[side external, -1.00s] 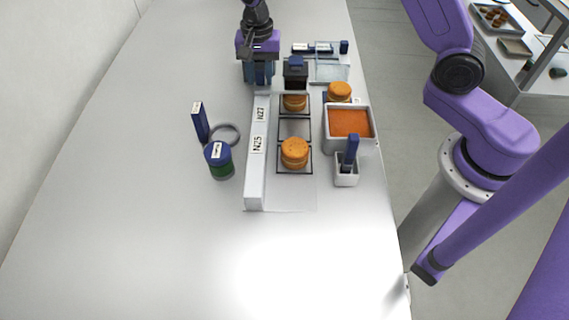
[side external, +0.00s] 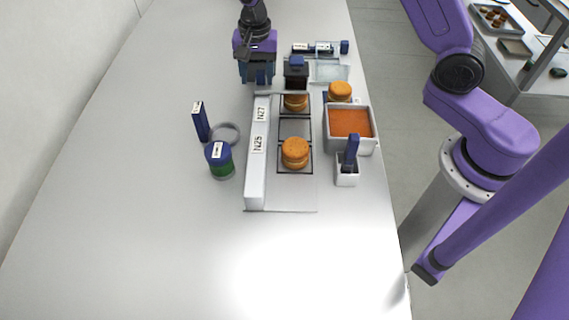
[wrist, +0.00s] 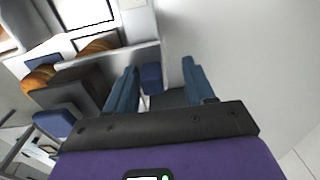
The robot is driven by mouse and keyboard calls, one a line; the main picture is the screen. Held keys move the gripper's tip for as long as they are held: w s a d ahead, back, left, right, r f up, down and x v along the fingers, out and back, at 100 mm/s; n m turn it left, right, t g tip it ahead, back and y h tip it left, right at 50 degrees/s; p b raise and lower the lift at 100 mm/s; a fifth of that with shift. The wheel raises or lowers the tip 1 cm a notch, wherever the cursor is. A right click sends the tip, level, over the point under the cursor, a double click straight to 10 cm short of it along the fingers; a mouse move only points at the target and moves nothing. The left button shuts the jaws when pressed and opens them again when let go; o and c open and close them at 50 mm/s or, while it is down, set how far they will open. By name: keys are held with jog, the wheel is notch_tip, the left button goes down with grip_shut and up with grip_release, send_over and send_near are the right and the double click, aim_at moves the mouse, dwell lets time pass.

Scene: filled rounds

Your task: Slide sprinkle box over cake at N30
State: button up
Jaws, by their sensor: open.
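The sprinkle box appears to be the dark box (side external: 296,76) with a blue top grip, at the far end of the cake row. In the wrist view a dark box (wrist: 75,88) with a blue part shows left of my fingers. My gripper (side external: 257,80) is open, left of the box and apart from it, near the rail's far end. In the wrist view a small blue block (wrist: 151,77) shows between the fingers (wrist: 160,70); I cannot tell what it belongs to. A near cake (side external: 295,153) and a farther cake (side external: 296,102) sit in framed cells. No N30 label is readable.
A white rail (side external: 256,180) labelled N25 and N27 runs left of the cells. Right are an orange-filled tray (side external: 350,122), another cake (side external: 340,91) and a blue-handled tool in a white holder (side external: 347,175). A green jar (side external: 220,160) and ring (side external: 226,134) stand left. The front left table is clear.

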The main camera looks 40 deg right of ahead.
jog(key=shift+s+d+f+g, duration=0.35)
jog(key=shift+d+f, duration=0.2)
jog(key=shift+d, duration=0.1)
jog(key=shift+c, duration=0.2)
jog(key=shift+r, duration=0.25)
jog(key=shift+c, duration=0.4)
jog(key=o, duration=0.7)
jog(key=shift+a+r, duration=0.1)
jog(key=shift+r, duration=0.7)
jog(key=shift+a+r, duration=0.1)
jog(key=shift+r, duration=2.1)
jog(key=shift+a+r, duration=0.1)
jog(key=shift+r, duration=0.2)
